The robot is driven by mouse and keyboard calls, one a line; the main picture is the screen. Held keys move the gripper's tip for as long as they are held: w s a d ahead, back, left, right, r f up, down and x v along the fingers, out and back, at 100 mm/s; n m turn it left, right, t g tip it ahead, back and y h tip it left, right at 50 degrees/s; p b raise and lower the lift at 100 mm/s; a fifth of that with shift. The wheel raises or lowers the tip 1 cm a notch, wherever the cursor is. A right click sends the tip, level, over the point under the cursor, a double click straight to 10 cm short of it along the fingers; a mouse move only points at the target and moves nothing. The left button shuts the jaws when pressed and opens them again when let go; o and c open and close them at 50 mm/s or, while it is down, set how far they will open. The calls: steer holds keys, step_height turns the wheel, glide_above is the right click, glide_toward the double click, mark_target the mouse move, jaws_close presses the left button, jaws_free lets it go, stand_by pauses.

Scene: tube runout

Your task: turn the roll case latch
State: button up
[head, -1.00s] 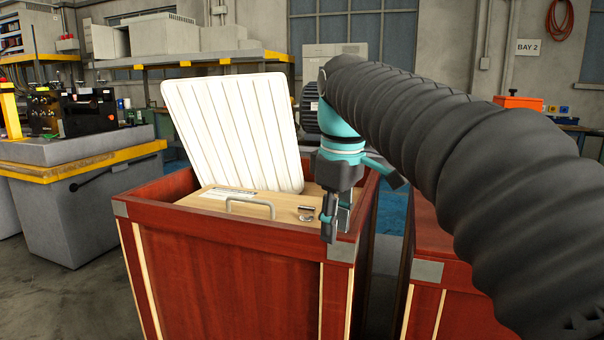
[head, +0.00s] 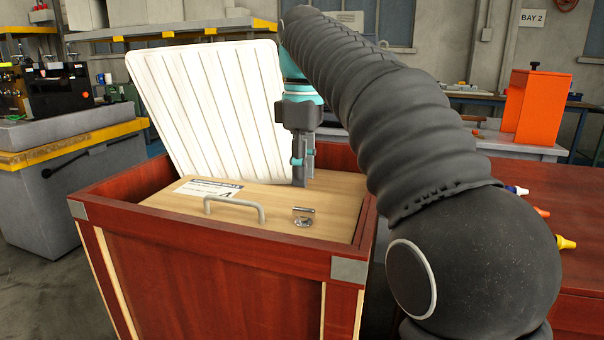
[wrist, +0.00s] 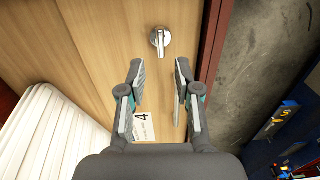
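The roll case (head: 175,200) is a pale wooden box top with a grey handle (head: 235,207) and a white label. The latch (head: 303,217) is a small metal knob near the case's right side. In the wrist view the latch (wrist: 160,41) is a round silver plate with a raised bar running roughly up and down the picture. My gripper (head: 300,182) points down over the case, behind the latch in the head view. In the wrist view my gripper (wrist: 158,75) is open and empty; its fingers are apart from the latch, which lies beyond their tips.
The case sits inside a red wooden crate (head: 190,245) with raised walls. A white ribbed panel (head: 212,105) leans up at the back of the crate, left of my gripper.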

mark_target(303, 208)
steer(key=shift+f+b, duration=0.3)
steer(key=shift+f, duration=3.7)
steer(key=shift+r, duration=0.2)
steer(key=shift+p, duration=0.3)
steer(key=shift+f, duration=0.1)
jaws_close()
